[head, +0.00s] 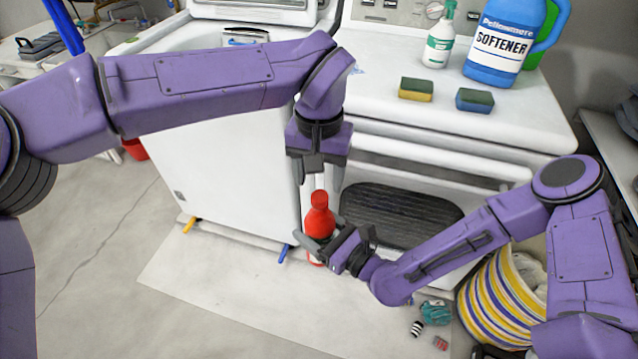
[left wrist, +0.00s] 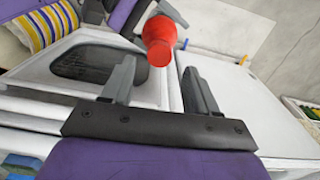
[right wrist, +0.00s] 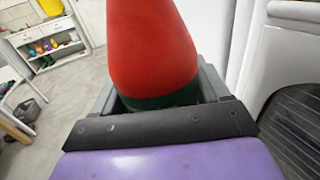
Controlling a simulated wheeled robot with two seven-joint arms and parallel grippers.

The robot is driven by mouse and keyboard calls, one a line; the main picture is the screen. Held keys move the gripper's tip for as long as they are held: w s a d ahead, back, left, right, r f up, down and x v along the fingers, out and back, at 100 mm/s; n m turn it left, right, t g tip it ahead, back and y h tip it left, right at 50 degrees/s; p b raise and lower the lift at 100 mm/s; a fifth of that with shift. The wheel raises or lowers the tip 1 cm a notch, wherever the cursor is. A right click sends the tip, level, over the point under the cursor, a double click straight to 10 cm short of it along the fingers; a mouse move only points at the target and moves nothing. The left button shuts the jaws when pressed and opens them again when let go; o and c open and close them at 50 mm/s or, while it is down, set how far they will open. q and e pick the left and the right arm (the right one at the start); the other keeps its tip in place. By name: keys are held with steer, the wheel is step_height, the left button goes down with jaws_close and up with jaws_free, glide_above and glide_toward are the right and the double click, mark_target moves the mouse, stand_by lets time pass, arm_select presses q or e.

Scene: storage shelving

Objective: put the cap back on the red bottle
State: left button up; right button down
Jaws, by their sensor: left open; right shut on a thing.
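The red bottle (head: 320,222) stands roughly upright in the head view, in front of the white machine. My right gripper (head: 318,243) is shut around its lower body, which also fills the right wrist view (right wrist: 150,50). A red, flat-ended piece that looks like the cap (head: 319,199) is at the bottle's top; in the left wrist view its flat end (left wrist: 160,54) faces the camera. I cannot tell how firmly it is seated. My left gripper (head: 319,187) is open, pointing down just above the top, with its fingers on either side and apart from it.
On the white machine top stand a spray bottle (head: 439,38), a blue softener jug (head: 497,45) and two sponges, one yellow (head: 416,90) and one blue (head: 475,100). A striped basket (head: 500,300) stands on the floor at right. The floor at left is mostly clear.

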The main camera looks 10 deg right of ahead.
arm_select(q)
steer(key=shift+r, duration=0.35)
